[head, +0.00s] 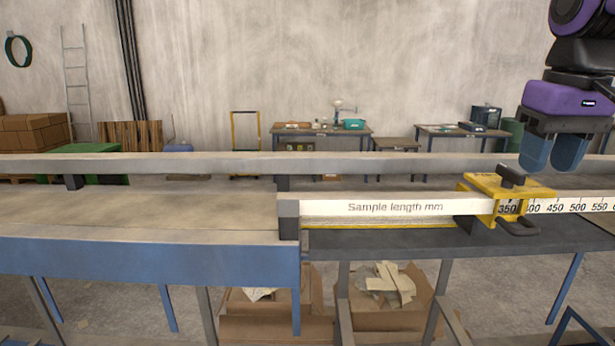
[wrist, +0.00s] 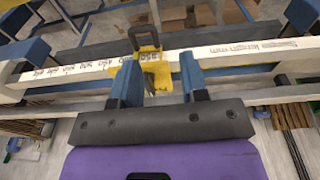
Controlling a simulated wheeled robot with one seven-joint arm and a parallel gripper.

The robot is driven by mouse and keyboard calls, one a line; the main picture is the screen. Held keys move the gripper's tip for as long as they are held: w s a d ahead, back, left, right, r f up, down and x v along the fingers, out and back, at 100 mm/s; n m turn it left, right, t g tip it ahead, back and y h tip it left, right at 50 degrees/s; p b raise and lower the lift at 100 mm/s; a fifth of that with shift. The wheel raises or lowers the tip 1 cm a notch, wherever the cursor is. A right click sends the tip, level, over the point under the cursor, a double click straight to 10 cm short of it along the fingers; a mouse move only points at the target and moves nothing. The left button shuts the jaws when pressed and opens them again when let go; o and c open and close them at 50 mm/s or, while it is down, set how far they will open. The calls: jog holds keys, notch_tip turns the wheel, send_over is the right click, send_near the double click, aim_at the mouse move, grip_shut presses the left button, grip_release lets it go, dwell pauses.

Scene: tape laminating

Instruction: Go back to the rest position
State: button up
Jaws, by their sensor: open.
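My gripper (head: 552,153) hangs at the upper right of the head view, above and a little right of the yellow stop block (head: 482,190). Its blue fingers are spread and nothing is between them. The yellow block with its black knob sits on the white ruler rail (head: 395,208), close to the 350 mark. In the wrist view, the fingers of my gripper (wrist: 160,85) point toward the yellow block (wrist: 147,58) and its black handle. The block shows beyond and between the fingertips, and the gap to it is hard to judge there.
A long workbench with a blue front edge (head: 150,257) and a grey back rail (head: 180,165) runs across. Cardboard boxes (head: 375,302) stand under it. Small tables (head: 320,133) stand along the far wall. The space above the bench left of my gripper is clear.

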jog(key=s+a+f+t, duration=0.1)
jog(key=s+f+t, duration=0.3)
jog(key=s+f, duration=0.4)
jog(key=shift+s+a, duration=0.3)
jog(key=shift+s, duration=0.4)
